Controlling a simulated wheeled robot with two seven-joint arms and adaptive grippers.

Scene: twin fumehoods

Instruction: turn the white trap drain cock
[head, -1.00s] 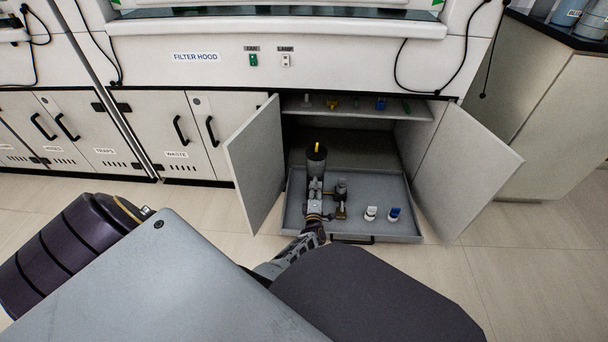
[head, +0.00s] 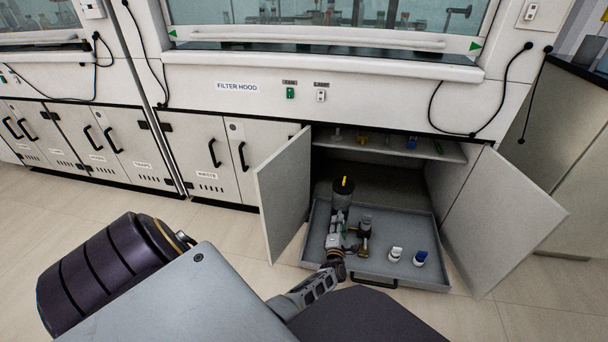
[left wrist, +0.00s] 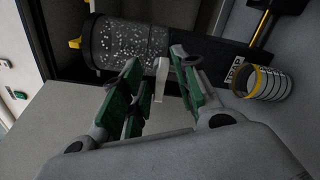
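The trap is a clear cylinder with white specks (left wrist: 125,42) in the left wrist view, with a yellow part at its end. In the head view it looks dark (head: 343,190) and stands at the back left of the pulled-out tray (head: 393,271). The white drain cock (left wrist: 160,78) sticks out from the trap's side. My left gripper (left wrist: 153,85) has green-padded fingers, one on each side of the cock, with gaps visible; it appears open. In the head view my left gripper (head: 336,222) reaches in low before the trap. My right gripper is not in view.
A dark valve-like piece with a brass part (head: 364,235) stands close right of my gripper. A white-capped bottle (head: 395,254) and a blue-capped bottle (head: 420,258) stand farther right on the tray. Open cabinet doors flank it, left (head: 283,195) and right (head: 505,220). A shelf (head: 390,146) hangs above.

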